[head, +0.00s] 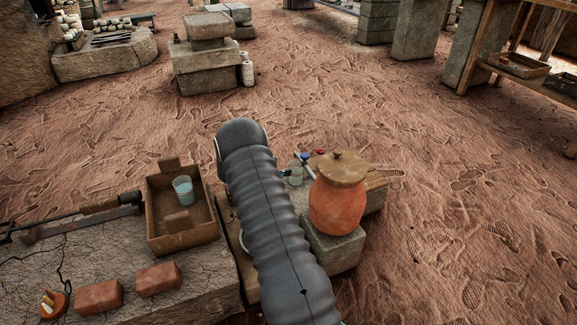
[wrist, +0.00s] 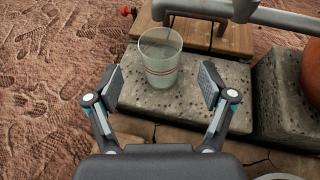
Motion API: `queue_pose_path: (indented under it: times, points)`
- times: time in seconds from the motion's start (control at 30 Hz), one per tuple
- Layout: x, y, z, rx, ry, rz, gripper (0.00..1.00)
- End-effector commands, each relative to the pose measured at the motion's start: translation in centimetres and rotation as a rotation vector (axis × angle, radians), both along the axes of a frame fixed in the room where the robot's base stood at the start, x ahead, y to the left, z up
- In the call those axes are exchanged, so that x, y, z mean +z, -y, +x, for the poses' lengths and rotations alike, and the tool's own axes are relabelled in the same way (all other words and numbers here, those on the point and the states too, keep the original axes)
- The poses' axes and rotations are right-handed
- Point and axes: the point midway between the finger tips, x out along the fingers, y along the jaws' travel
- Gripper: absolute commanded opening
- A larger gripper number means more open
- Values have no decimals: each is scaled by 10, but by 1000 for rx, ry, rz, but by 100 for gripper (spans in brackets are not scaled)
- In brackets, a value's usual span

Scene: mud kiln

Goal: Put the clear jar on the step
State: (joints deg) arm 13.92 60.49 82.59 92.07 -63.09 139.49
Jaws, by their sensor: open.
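The clear jar (wrist: 161,58), a see-through tumbler with red bands, stands upright on a pitted grey stone block (wrist: 228,112) in the wrist view. My gripper (wrist: 161,84) is open, with one finger to each side of the jar and gaps between the pads and the glass. Nothing is held.
A lidded orange pot (head: 337,203) stands close right of the jar. A grey pipe (wrist: 235,12) crosses behind the jar. Open sand lies beyond.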

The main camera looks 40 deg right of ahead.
Motion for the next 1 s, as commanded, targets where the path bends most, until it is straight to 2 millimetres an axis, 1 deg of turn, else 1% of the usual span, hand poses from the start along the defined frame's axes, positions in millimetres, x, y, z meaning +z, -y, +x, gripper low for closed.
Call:
queue_pose_path:
  times: [0.03, 0.2, 0.3, 0.43, 0.53, 0.57, 0.67, 0.7, 0.77, 0.8, 0.87, 0.9, 0.97, 1.0]
  points:
    - [6, -11, 1, 3, 1, 0, 82]
    - [16, -37, -1, 1, 1, 0, 82]
    - [20, -47, -1, 1, 0, 0, 82]
    - [24, -54, 0, 7, -1, 1, 82]
    - [39, -59, 8, 63, -16, 7, 82]
    - [47, -61, 13, 96, -26, 7, 82]
    - [84, -73, 33, 260, -81, 9, 82]
    - [102, -80, 42, 343, -115, 3, 82]
    - [130, -94, 53, 477, -171, -13, 82]
    - [148, -104, 60, 567, -209, -29, 82]
    - [174, -120, 67, 700, -271, -62, 82]
    - [192, -132, 70, 787, -313, -89, 82]
    - [217, -151, 71, 916, -380, -138, 82]
    - [233, -164, 71, 1000, -428, -176, 82]
